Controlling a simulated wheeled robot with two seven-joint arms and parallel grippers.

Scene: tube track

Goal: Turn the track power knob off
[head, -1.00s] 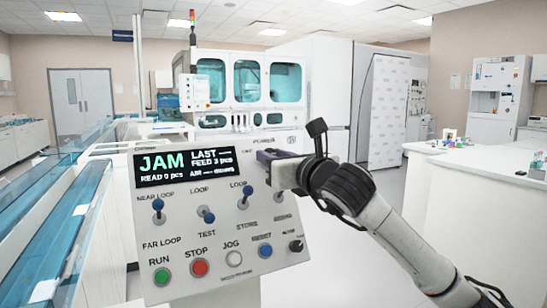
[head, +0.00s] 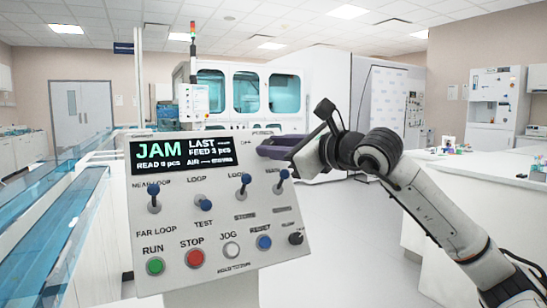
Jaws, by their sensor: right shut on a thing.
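The grey control panel (head: 216,217) stands tilted in front of me. Its screen (head: 182,150) reads JAM. My right gripper (head: 266,152), with dark purple fingers, comes in from the right and reaches the panel's upper right corner, just below a small label (head: 263,133) that seems to read POWER. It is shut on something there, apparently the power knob. The fingers hide that knob, so I cannot tell its setting. A small black knob (head: 295,239) sits uncovered at the lower right. My left gripper is not in view.
Several blue-tipped levers (head: 204,202) stand below the screen. A green button (head: 155,266), a red button (head: 194,258) and a blue button (head: 264,242) line the lower edge. Blue-covered tracks (head: 50,200) run at left; a white counter (head: 455,160) stands at right.

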